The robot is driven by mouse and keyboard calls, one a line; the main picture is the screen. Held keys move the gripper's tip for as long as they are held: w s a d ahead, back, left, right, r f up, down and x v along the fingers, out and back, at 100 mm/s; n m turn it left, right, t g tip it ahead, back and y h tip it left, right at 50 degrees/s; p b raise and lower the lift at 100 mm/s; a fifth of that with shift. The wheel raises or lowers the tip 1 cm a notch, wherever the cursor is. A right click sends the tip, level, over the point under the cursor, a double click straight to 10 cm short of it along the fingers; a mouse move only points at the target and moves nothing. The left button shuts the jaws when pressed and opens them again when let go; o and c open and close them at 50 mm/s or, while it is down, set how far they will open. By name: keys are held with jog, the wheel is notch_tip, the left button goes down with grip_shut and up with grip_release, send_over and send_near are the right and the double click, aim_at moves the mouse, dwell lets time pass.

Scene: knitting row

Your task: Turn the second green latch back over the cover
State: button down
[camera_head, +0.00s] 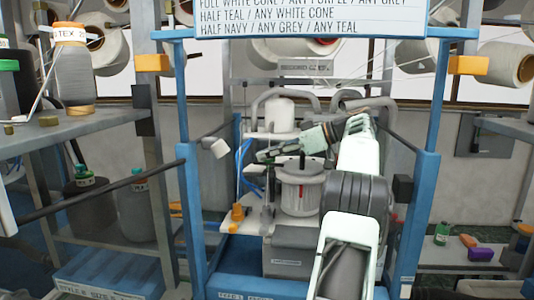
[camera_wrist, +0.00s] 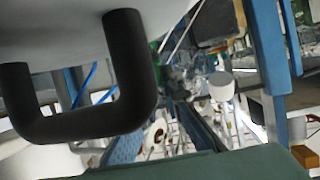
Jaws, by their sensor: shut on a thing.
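A pale round pot (camera_head: 300,192) with a flat grey cover (camera_head: 300,167) stands on the machine in the middle of the head view. My gripper (camera_head: 266,155) reaches in from the right, low over the cover's far left side. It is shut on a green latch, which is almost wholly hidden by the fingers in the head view. A small green patch shows beside a dark handle (camera_wrist: 140,75) in the wrist view; I cannot tell whether it is the latch. The other latches cannot be made out clearly.
Blue posts (camera_head: 190,200) and (camera_head: 422,190) stand on both sides of the machine. A white cone (camera_head: 280,115) stands behind the pot. A shelf (camera_head: 70,130) with yarn cones is at left. Small coloured items, one a purple block (camera_head: 480,254), lie at lower right.

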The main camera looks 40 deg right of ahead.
jog(key=shift+f, duration=0.15)
jog(key=c, duration=2.1)
grip_release()
jog(key=shift+s, duration=0.1)
jog(key=shift+v, duration=3.75)
jog(key=shift+a, duration=0.1)
